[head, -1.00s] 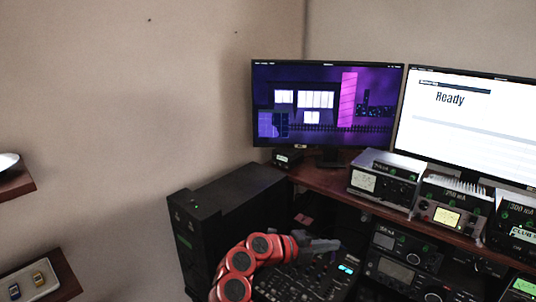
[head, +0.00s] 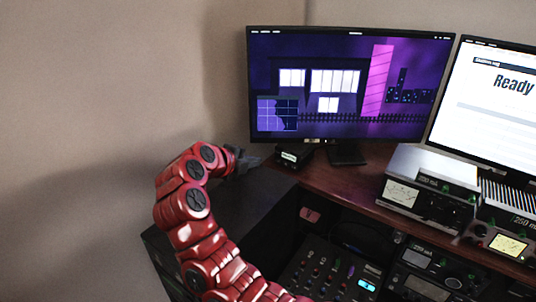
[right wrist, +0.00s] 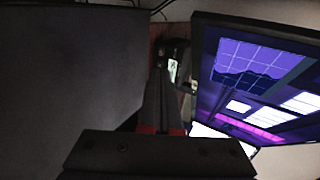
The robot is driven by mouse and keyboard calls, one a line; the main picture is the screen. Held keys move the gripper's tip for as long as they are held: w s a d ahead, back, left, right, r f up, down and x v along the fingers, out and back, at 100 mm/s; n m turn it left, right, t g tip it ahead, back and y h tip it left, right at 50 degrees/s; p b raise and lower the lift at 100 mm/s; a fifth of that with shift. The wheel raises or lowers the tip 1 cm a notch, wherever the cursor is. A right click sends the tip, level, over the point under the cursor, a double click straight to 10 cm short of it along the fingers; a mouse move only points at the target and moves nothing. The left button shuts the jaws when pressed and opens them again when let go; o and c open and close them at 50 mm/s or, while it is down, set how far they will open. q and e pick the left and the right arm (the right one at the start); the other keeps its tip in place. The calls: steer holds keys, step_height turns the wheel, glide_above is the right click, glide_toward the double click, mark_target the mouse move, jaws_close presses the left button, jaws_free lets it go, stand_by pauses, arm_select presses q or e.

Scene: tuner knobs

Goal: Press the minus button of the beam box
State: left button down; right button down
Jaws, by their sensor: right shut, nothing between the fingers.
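A small black box (head: 294,157) with a small pale lit display sits on the desk in front of the left monitor; I take it to be the beam box. In the right wrist view this box (right wrist: 174,62) is just past the fingertips. Its minus button is too small to make out. My right gripper (head: 257,161), on a red arm, is shut and empty, a little left of the box. Its fingers also show in the right wrist view (right wrist: 163,88), pointing towards the box; I cannot tell whether they touch it. My left gripper is not in view.
The left monitor (head: 345,85) stands close behind the box. A black tower case (head: 250,215) lies below my right arm. Silver and black radio units (head: 432,186) stand on the desk at right, with a mixer (head: 325,272) below.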

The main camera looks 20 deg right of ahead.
mark_target(278, 161)
steer(key=shift+s, duration=0.2)
steer(key=shift+w+d+f, duration=0.1)
steer(key=shift+w+d, duration=0.15)
steer(key=p+x, duration=0.3)
steer(key=x, duration=0.5)
steer(key=shift+w+d+f+p, duration=0.3)
steer(key=shift+d+f+p, duration=0.05)
steer(key=shift+d+p, duration=0.1)
